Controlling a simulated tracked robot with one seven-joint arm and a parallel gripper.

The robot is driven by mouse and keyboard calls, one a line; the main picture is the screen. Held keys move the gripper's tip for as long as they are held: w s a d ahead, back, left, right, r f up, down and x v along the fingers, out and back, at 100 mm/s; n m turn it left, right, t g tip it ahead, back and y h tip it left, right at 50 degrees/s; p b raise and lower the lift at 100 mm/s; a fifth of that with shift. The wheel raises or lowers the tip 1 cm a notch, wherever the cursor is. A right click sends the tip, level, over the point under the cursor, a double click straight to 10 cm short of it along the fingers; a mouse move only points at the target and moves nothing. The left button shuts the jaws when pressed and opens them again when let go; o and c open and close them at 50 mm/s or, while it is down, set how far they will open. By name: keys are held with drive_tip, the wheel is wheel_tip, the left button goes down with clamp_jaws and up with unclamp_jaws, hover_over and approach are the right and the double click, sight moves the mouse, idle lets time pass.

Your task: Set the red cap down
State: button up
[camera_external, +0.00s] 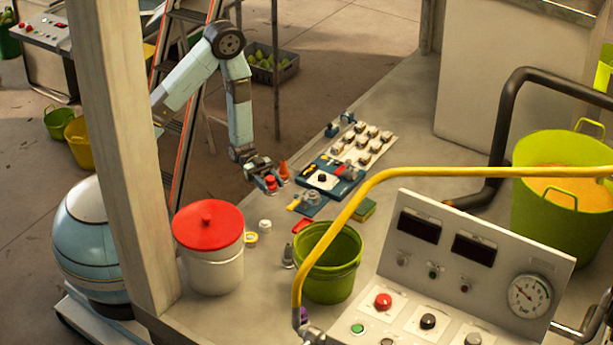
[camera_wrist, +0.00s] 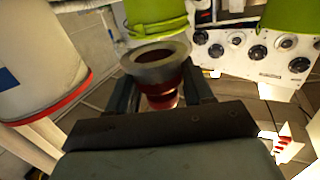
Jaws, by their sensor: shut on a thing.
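The red cap (camera_external: 271,181) is between the fingers of my gripper (camera_external: 266,180), near the left edge of the long grey table (camera_external: 270,275) in the external view. In the wrist view the cap (camera_wrist: 160,95) shows as a dark red body with a wide grey ring (camera_wrist: 155,60), held between the two dark fingers of my gripper (camera_wrist: 162,88). My gripper is shut on it. I cannot tell whether the cap touches the table. The fingers hide part of its sides.
An orange cone-shaped piece (camera_external: 284,170) stands close beside the cap. A blue tray with tools (camera_external: 325,178) lies to the right. A red-lidded white bucket (camera_external: 208,250), a small white piece (camera_external: 265,225) and a green bucket (camera_external: 330,262) stand nearer. Bare table lies between.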

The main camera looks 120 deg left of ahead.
drive_tip(key=w+d+r+n+y, duration=0.1)
drive_tip(key=w+d+r, duration=0.25)
drive_tip(key=w, duration=0.55)
drive_tip(key=w+d+r+n+t+y, duration=0.1)
drive_tip(key=w+d+r+y, duration=0.2)
drive_tip(key=w, duration=0.5)
drive_tip(key=w+d+r+n, duration=0.1)
drive_tip(key=w+d+r, duration=0.35)
drive_tip(key=w, duration=0.45)
drive_tip(key=w+d+n+y, duration=0.1)
drive_tip(key=w+d, duration=0.4)
drive_tip(key=d, duration=0.7)
drive_tip(key=w+d+y, duration=0.2)
drive_tip(key=w+d, duration=0.4)
drive_tip(key=d, duration=0.6)
drive_tip(key=shift+f+n+t, duration=0.3)
drive_tip(key=shift+f+n, duration=0.05)
drive_tip(key=shift+n, duration=0.05)
drive_tip(key=shift+a, duration=0.1)
